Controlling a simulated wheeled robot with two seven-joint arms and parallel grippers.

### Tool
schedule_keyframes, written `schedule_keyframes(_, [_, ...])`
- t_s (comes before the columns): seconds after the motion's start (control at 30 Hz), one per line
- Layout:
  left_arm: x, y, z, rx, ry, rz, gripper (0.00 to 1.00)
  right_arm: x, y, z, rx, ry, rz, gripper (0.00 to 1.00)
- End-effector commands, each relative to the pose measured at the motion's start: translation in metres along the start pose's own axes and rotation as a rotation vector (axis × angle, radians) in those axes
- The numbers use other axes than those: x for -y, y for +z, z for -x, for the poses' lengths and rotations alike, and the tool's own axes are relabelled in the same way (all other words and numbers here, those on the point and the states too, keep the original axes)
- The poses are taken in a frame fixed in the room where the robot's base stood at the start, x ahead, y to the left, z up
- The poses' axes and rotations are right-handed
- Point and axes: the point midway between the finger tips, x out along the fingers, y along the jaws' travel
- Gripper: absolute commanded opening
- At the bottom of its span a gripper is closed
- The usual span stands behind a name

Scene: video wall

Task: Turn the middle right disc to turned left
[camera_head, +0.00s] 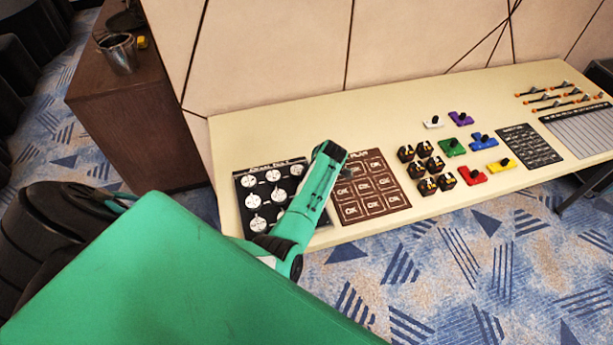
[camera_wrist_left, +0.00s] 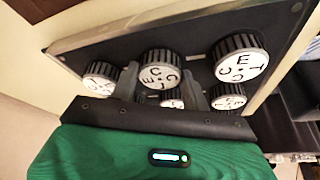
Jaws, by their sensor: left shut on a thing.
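The black disc panel (camera_head: 239,205) lies at the left end of the long table, with several round discs with white faces, such as this one (camera_head: 253,201). My green left arm covers the panel's right side, so the middle right disc is hidden in the head view. In the left wrist view, my left gripper (camera_wrist_left: 162,88) has its two grey fingers on either side of a disc (camera_wrist_left: 172,102) and is shut on it. That disc's lower part is hidden by the gripper body. Other ribbed black discs (camera_wrist_left: 241,60) stand close around the fingers. My right gripper is out of view.
A brown panel (camera_head: 376,188) with square tiles lies right of the disc panel. Black switches (camera_head: 428,185) and coloured blocks (camera_head: 453,147) follow further right. A brown cabinet (camera_head: 130,130) with a metal bucket (camera_head: 119,54) stands at the left. The table's back strip is clear.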

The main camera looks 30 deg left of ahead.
Motion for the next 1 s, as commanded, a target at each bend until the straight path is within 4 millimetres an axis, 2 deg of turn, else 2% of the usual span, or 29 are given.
schedule_keyframes(0.07, [-0.002, -0.002, 0.001, -0.002, 0.004, 0.002, 0.24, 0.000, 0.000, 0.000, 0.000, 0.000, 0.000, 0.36])
schedule_keyframes(0.1, [-0.002, -0.002, 0.001, -0.002, 0.004, 0.002, 0.49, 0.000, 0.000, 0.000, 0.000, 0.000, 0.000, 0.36])
schedule_keyframes(0.2, [-0.002, -0.002, 0.001, -0.002, 0.003, 0.002, 0.68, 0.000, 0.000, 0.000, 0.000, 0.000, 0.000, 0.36])
schedule_keyframes(0.5, [-0.001, -0.001, 0.001, -0.001, 0.002, 0.000, 0.69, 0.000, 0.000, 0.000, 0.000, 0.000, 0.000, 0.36])
schedule_keyframes(0.63, [-0.001, 0.001, 0.009, 0.000, 0.002, 0.000, 0.69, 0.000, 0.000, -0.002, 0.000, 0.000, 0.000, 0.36])
schedule_keyframes(0.77, [-0.001, 0.001, 0.029, 0.001, 0.005, 0.001, 0.69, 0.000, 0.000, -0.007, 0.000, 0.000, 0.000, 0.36])
schedule_keyframes(1.0, [-0.001, 0.001, 0.085, 0.003, 0.006, 0.002, 0.69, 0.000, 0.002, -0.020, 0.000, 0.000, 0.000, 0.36])
